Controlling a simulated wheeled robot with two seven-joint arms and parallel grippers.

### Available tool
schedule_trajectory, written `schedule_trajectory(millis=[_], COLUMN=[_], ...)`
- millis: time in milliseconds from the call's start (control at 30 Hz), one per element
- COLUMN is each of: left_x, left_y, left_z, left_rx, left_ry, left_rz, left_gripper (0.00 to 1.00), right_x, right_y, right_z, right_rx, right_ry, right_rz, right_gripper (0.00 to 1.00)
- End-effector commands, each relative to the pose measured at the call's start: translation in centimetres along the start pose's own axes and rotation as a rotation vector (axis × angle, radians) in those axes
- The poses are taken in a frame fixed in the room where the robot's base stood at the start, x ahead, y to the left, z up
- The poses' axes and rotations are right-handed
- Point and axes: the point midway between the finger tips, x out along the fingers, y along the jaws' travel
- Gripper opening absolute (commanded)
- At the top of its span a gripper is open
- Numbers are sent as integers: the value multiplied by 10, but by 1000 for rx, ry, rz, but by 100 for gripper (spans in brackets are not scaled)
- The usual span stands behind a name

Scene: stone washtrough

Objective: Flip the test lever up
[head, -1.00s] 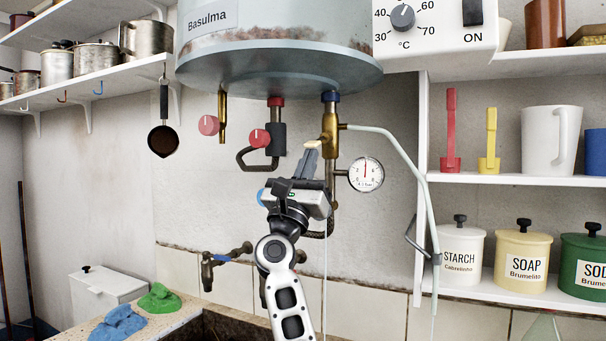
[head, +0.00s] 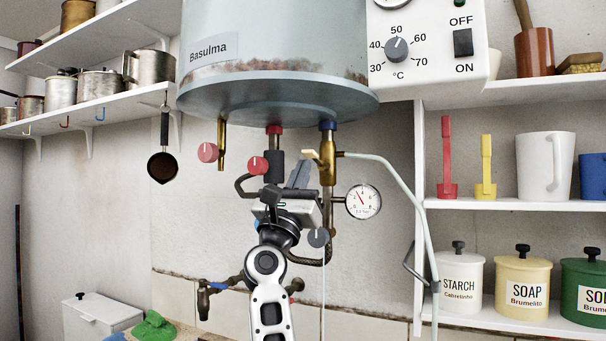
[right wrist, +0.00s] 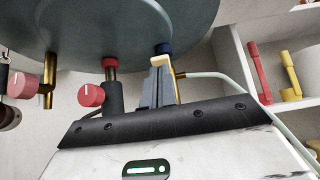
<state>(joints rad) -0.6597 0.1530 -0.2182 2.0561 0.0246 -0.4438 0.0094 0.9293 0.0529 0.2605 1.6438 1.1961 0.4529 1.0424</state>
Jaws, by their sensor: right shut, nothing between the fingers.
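The test lever (head: 312,155) is a small cream tab on the left of the brass valve (head: 328,165), under the boiler's blue fitting. It sticks out to the left and looks slightly tilted. My right gripper (head: 300,172) is shut and empty, its fingertips just below and left of the lever. In the right wrist view the grey fingers (right wrist: 157,84) are together, with the cream lever end (right wrist: 161,61) directly above their tips. Whether they touch it I cannot tell. My left gripper is not in view.
The boiler (head: 280,75) hangs above. A red knob (head: 258,165) and another red knob (head: 207,152) are to the left. A pressure gauge (head: 362,201) and pale pipe (head: 395,180) are to the right, beside shelves (head: 490,204).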

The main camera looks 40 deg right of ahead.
Motion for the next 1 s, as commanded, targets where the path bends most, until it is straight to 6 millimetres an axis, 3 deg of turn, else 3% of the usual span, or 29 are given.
schedule_trajectory(millis=[33,133,200,500,700,1000], left_x=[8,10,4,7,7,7], left_y=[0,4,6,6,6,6], left_z=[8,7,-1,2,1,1], left_rx=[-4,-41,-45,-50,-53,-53], left_ry=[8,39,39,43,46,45], left_rz=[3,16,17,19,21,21], left_gripper=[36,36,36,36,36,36], right_x=[-16,-36,-39,-73,-82,-83], right_y=[1,3,3,2,2,2], right_z=[-9,-16,8,57,70,72], right_rx=[1,3,12,5,1,1], right_ry=[1,1,2,2,1,0], right_rz=[2,2,1,2,2,1], right_gripper=[0,0,0,0,0,0])
